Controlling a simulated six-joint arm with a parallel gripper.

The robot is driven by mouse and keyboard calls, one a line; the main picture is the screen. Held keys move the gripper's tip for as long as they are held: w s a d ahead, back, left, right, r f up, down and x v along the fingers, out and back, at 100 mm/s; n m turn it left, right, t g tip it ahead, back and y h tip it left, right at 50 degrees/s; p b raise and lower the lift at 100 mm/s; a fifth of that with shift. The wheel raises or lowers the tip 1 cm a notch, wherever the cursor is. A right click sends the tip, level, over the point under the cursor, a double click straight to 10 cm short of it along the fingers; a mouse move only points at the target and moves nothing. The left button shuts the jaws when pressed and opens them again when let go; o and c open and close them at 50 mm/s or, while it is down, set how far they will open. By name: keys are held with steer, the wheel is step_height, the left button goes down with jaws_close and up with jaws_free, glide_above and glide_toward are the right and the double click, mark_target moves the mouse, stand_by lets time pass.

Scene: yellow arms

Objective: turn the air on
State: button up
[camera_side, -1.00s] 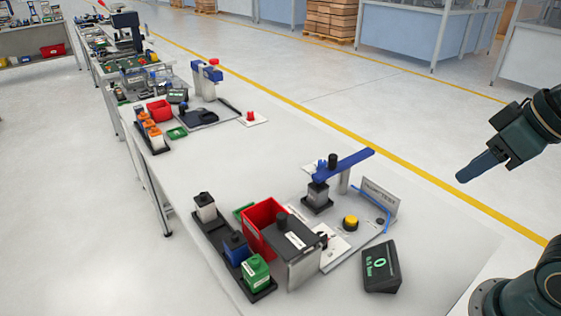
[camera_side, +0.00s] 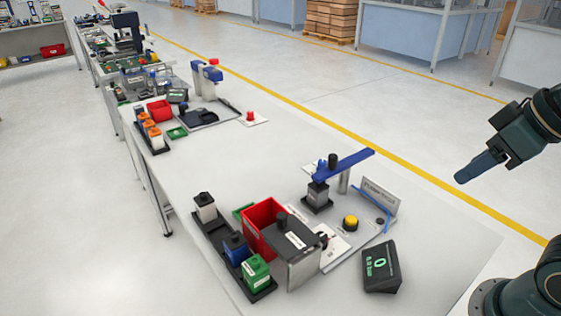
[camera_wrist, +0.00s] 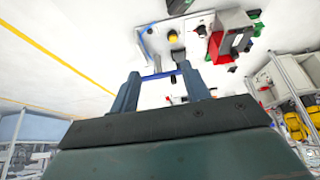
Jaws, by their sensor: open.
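My gripper (camera_side: 462,178) hangs in the air at the right of the side view, well apart from the bench things. In the wrist view its two fingers (camera_wrist: 162,88) are spread with nothing between them. A pale test panel (camera_side: 345,256) lies on the bench, with a yellow button (camera_side: 350,222), a small dark knob (camera_side: 380,221) and a blue hose (camera_side: 372,207). A dark display (camera_side: 381,268) shows a green 0 and a smaller bar reading. A black knob (camera_side: 323,239) sits at the side of a grey-topped block (camera_side: 292,238). Which one controls the air is not clear.
A blue bar (camera_side: 345,163) stands over a black-based fixture behind the button. A red bin (camera_side: 262,219) and a dark tray with white, blue and green blocks (camera_side: 256,270) stand left. A second station lies farther back. The bench's right side is clear.

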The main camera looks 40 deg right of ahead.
steer(key=w+r+g, duration=0.1)
steer(key=w+r, duration=0.4)
steer(key=w, duration=0.6)
steer(key=n+g, duration=0.3)
steer(key=g, duration=0.2)
glide_above(323, 161)
step_height(323, 161, down, 15)
steer(key=shift+f, duration=6.8)
